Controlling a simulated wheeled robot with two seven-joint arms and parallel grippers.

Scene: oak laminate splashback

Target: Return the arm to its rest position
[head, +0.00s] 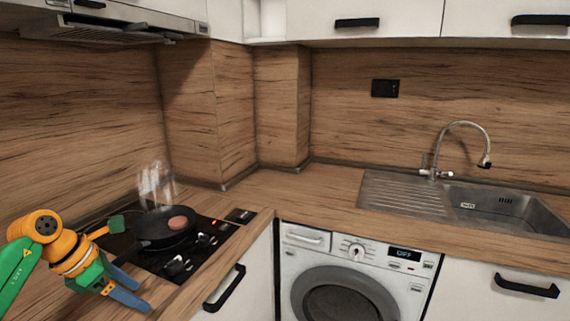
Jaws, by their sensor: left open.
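My left arm comes in from the lower left, green and orange. Its gripper (141,297) has two blue fingers spread apart, with nothing seen between them. It is over the near left counter, in front of the hob and to the lower left of the pan. My right gripper is out of view.
A dark pan (160,239) with a round brown item (178,223) sits steaming on the black hob (195,256). A red light shows on the hob. The corner counter (290,190) is clear.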

